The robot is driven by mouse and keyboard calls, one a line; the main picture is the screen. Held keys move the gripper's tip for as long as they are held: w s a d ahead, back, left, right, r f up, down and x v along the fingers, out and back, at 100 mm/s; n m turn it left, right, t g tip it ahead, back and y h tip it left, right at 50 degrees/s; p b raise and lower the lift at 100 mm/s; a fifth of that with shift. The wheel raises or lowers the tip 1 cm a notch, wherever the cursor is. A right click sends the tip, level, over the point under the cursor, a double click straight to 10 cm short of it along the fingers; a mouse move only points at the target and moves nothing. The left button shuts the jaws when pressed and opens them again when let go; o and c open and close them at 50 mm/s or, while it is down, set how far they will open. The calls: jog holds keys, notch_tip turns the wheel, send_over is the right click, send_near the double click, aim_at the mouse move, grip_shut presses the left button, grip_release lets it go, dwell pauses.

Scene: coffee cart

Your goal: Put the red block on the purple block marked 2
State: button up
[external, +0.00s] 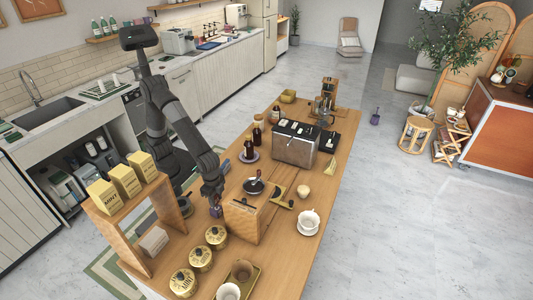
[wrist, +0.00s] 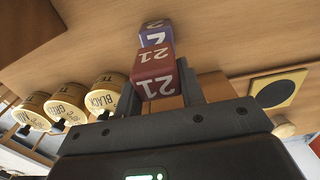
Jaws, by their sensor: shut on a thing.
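The red block (wrist: 155,72) is between the two fingers of my gripper (wrist: 158,84) in the wrist view, with white numerals on its faces. The purple block (wrist: 156,33), also with white numerals, is just beyond the red block and lines up with it. The two look very close, but I cannot tell whether they touch. In the external view my gripper (external: 213,198) points down at the table beside the wooden box, and the purple block (external: 216,211) shows small just below it. The red block is hardly distinguishable there.
Several yellow tins (external: 216,236) stand close in front of my gripper. The wooden box (external: 244,220) is just to its right. A wooden shelf (external: 122,222) with yellow boxes is at the left. A dark pan (external: 255,186) lies behind the wooden box.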

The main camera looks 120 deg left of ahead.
jog(key=shift+f, duration=1.35)
jog(key=shift+f, duration=0.1)
jog(key=o, duration=1)
